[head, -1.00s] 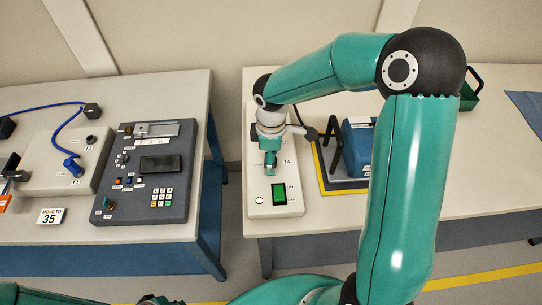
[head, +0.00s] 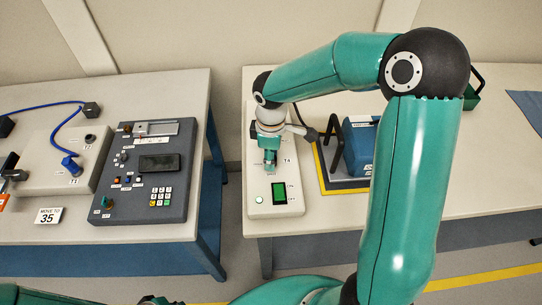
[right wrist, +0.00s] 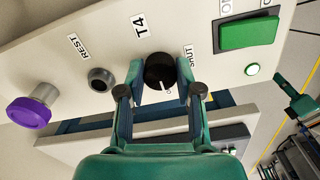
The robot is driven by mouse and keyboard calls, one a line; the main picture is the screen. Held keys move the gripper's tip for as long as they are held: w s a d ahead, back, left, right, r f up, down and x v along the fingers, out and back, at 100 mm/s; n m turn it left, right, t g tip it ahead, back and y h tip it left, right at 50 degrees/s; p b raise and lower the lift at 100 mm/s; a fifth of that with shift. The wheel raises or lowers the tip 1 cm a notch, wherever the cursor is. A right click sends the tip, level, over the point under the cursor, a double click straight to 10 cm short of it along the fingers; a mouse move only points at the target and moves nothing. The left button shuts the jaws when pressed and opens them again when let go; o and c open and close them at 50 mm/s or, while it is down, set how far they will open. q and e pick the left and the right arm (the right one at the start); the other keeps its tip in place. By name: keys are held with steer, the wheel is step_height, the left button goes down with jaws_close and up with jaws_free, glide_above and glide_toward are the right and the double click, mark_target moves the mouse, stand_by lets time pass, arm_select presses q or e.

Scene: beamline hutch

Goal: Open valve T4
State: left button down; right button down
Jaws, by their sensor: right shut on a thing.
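Valve T4 is a round black knob (right wrist: 160,71) with a white pointer line, on a pale box (head: 254,178) at the left end of the right table. In the right wrist view the T4 label is above it and a SHUT label is to its right. The pointer aims down and slightly right in that view, away from SHUT. My right gripper (right wrist: 160,90) is shut on the knob, one finger on each side. In the head view my right gripper (head: 270,157) hides the knob.
The box also carries a green rocker switch (right wrist: 248,33), a lit green lamp (right wrist: 252,69), a dark round socket marked REST (right wrist: 101,80) and a purple knob (right wrist: 30,111). A blue case (head: 358,150) stands close to its right. A grey control panel (head: 178,210) is on the left table.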

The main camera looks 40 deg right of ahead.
steer(key=c, duration=0.8)
jaws_free()
steer(key=shift+o, duration=0.2)
step_height(320, 180, up, 12)
